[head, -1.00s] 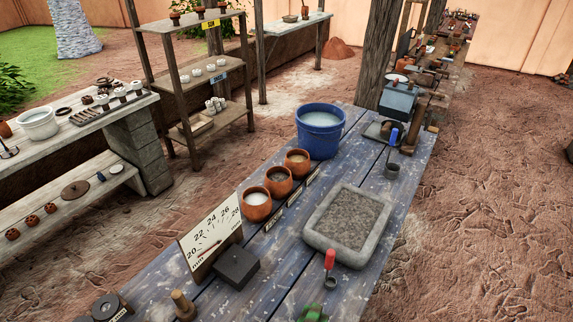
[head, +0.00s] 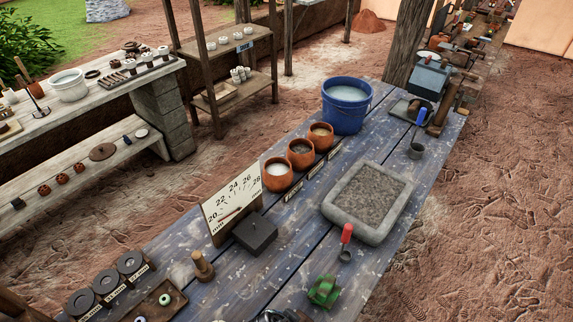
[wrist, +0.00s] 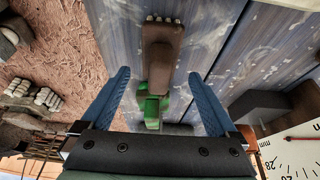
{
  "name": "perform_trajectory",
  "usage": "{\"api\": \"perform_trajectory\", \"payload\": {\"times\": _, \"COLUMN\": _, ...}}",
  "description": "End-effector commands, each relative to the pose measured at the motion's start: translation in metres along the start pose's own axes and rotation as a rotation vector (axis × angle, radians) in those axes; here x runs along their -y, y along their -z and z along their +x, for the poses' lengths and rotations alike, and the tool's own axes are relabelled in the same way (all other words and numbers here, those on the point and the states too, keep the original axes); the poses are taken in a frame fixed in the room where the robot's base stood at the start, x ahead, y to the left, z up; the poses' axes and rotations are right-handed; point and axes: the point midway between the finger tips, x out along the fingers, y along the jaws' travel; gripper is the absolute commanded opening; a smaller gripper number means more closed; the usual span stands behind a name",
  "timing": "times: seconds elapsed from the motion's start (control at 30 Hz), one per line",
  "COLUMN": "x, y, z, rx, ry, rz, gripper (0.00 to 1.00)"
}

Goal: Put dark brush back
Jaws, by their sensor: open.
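My gripper (wrist: 158,74) is open in the wrist view, its two blue fingers wide apart. A small green object (wrist: 152,105) shows between and beyond the fingers, with a brown, elongated piece (wrist: 162,50) with pale knobs at its end; I cannot tell what that piece is or whether either is touched. The green object also shows on the blue table in the head view (head: 323,291). I cannot pick out the dark brush with certainty. A thin upright tool (head: 33,93) on the left bench is too small to identify.
The blue plank table (head: 300,225) bears a stone tray (head: 332,212), a red-handled tool (head: 346,241), a dark block (head: 254,233), a dial board (head: 218,228), a wooden peg (head: 202,267), several orange bowls and a blue bucket (head: 345,112). Black rings (head: 105,281) lie front left.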

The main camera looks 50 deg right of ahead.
Motion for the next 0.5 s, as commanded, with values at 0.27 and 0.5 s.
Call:
{"api": "perform_trajectory", "payload": {"times": 0.27, "x": 0.0, "y": 0.0, "z": -0.048, "rx": -0.001, "ry": 0.001, "rz": -0.001, "gripper": 0.94}}
{"api": "perform_trajectory", "payload": {"times": 0.5, "x": -0.001, "y": 0.0, "z": -0.066, "rx": 0.0, "ry": -0.001, "rz": -0.001, "gripper": 0.94}}
